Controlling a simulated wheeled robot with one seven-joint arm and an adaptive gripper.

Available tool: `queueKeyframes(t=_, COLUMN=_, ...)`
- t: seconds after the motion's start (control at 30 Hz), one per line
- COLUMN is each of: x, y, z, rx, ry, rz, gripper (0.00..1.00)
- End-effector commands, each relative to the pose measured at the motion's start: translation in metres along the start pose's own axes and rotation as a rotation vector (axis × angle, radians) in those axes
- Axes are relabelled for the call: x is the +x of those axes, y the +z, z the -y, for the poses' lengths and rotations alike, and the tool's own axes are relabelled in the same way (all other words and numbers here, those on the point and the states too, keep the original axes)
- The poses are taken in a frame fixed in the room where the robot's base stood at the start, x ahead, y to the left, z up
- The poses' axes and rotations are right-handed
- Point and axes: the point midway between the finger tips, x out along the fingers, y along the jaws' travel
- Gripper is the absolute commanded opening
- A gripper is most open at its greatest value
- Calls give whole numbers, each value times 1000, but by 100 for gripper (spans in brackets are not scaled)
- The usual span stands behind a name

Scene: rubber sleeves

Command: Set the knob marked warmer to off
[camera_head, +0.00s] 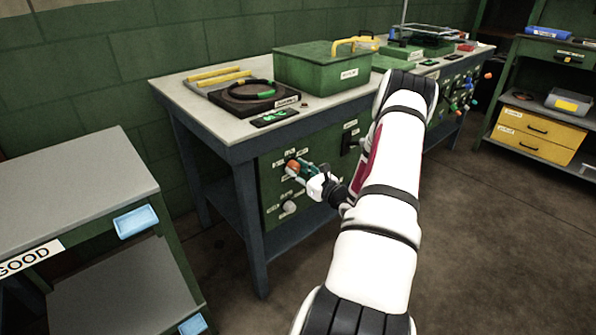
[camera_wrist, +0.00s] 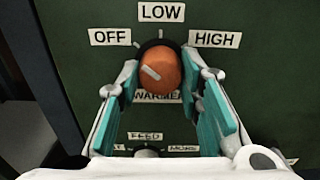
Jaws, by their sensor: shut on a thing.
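The warmer knob (camera_wrist: 160,68) is orange and round, on the bench's green front panel, with labels OFF (camera_wrist: 110,37), LOW (camera_wrist: 161,12) and HIGH (camera_wrist: 215,39) around it. The WARMER label (camera_wrist: 157,97) below it is partly hidden. The knob's white mark slants toward the upper left, on the OFF side. My gripper (camera_wrist: 161,76) is shut on the knob, one teal finger on each side. In the head view, the knob (camera_head: 291,168) shows just left of my gripper (camera_head: 299,170).
A second knob (camera_head: 290,207) sits lower on the same panel; the wrist view shows a FEED label (camera_wrist: 146,136) below. The bench top (camera_head: 225,124) holds a green box (camera_head: 318,69) and a dark device (camera_head: 240,98). A grey shelf unit (camera_head: 75,180) stands left. Floor at right is clear.

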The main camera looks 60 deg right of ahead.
Motion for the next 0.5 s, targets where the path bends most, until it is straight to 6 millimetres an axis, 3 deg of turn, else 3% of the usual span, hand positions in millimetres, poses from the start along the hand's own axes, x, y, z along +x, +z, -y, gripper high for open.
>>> queueKeyframes(t=0.07, x=-1, y=-1, z=1, rx=0, ry=-2, rz=-3, gripper=5)
queueKeyframes(t=0.1, x=-1, y=-1, z=1, rx=0, ry=-2, rz=-3, gripper=40)
queueKeyframes(t=0.17, x=-1, y=-1, z=1, rx=0, ry=-2, rz=-3, gripper=53)
queueKeyframes(t=0.5, x=-2, y=0, z=0, rx=0, ry=-1, rz=-1, gripper=53)
